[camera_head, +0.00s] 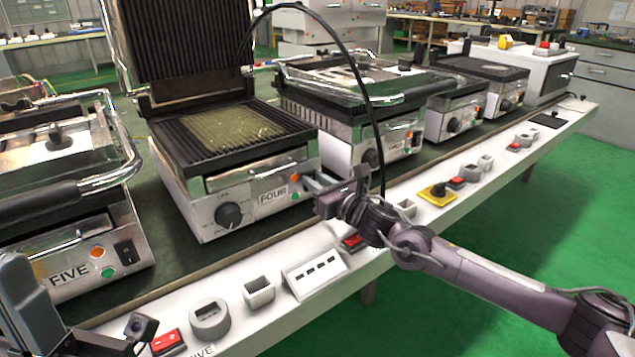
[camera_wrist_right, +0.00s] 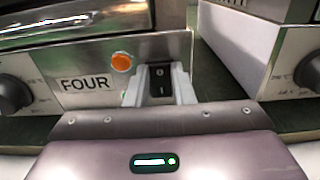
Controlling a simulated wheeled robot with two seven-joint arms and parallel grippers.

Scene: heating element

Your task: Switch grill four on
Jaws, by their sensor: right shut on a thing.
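Grill four (camera_head: 215,190) stands in the middle of the head view with its ribbed lid raised. Its front carries a black dial (camera_head: 229,215), a FOUR label (camera_head: 272,195), an orange lamp (camera_head: 294,181) and a green lamp (camera_head: 295,196). My right gripper (camera_head: 312,184) is at the right end of this front. In the right wrist view its pale fingers are closed around the sides of the black rocker switch (camera_wrist_right: 160,82), right of the orange lamp (camera_wrist_right: 123,62). The fingers partly hide the switch. My left gripper (camera_head: 140,326) is low at the left; its fingers are unclear.
Grill five (camera_head: 75,245) stands to the left, and another closed grill (camera_head: 350,110) stands close on the right. A white ledge with sockets (camera_head: 315,275) and red switches (camera_head: 167,342) runs along the front. A black cable (camera_head: 372,100) arches above my right gripper.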

